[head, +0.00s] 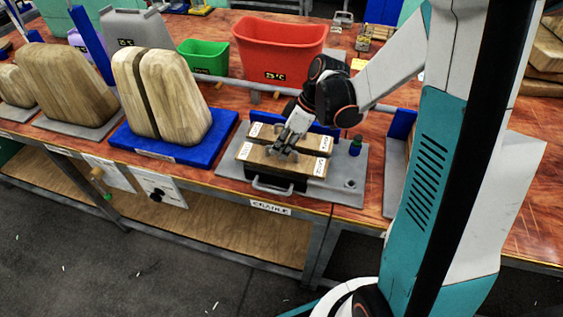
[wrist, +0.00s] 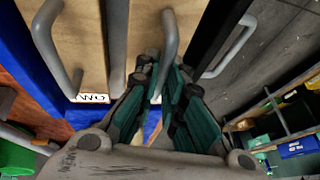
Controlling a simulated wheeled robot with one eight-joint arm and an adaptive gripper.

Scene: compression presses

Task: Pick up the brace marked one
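Two wooden braces lie side by side in the cradle on the bench, a front brace (head: 262,157) and a rear brace (head: 310,141). Their white labels are too small to read in the head view. In the wrist view the left brace (wrist: 78,35) has a label ending in "WO" and a grey handle. The right brace (wrist: 142,25) has a grey handle (wrist: 168,45) too, and its label does not show. My gripper (wrist: 165,72) has its fingertips at the lower end of this handle, one on each side. I cannot tell if they grip it.
The grey cradle base (head: 347,190) has a front handle and a small green-capped part (head: 355,146). A blue stand (head: 212,137) with wooden blocks is on the left. A red bin (head: 278,45) and a green bin (head: 204,56) stand behind. A rail runs behind the cradle.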

